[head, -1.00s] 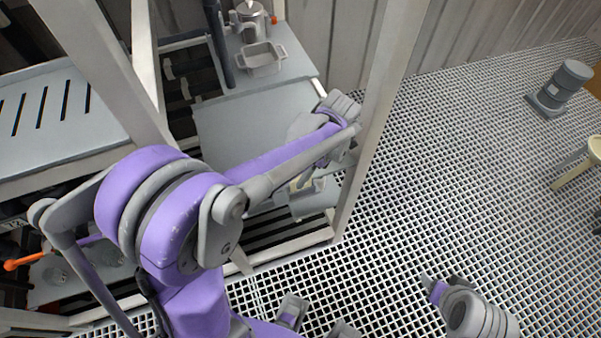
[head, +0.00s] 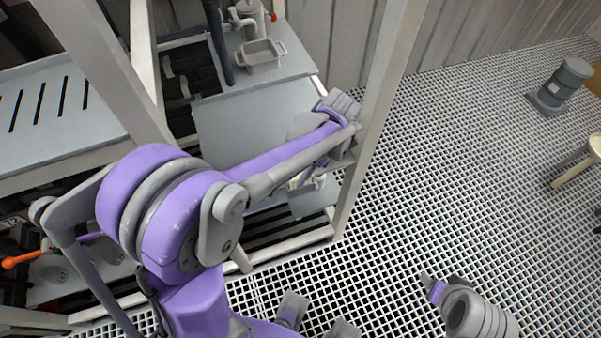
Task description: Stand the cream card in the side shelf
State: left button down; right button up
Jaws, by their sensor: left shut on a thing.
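My left arm reaches over to the pale-framed side shelf (head: 255,125). My left gripper (head: 308,189) is at the shelf's right end, below the wrist and just inside the corner post. It is shut on a small cream piece, the cream card (head: 298,180), of which only a sliver shows. The wrist and forearm hide most of the card, so its tilt and whether it touches the shelf cannot be told.
A grey tray (head: 260,54) and a metal pot (head: 249,12) stand at the back of the shelf. A corner post (head: 376,95) rises close beside my left wrist. A slotted bench (head: 55,110) is at left. A grey canister (head: 563,84) stands on the open grating floor at right.

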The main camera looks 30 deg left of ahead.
pick_arm(q)
jog(key=c, duration=0.7)
grip_release()
jog(key=shift+f, duration=0.1)
jog(key=shift+o, duration=0.2)
jog(key=v, duration=1.1)
jog(key=shift+p, duration=0.4)
jog(key=s+f+m+t+h+p, duration=0.1)
jog(key=s+m+t, duration=0.3)
jog(key=m, duration=1)
jog(key=s+f+m+t+h+p, duration=0.1)
jog(key=s+f+m+t, duration=0.2)
jog(key=s+m, duration=0.6)
jog(key=m+t, duration=0.1)
jog(key=m, duration=0.3)
jog(key=shift+d+f+m+t+h, duration=0.25)
jog(key=shift+d+m+t+h, duration=0.05)
jog(key=shift+m+t+h, duration=0.1)
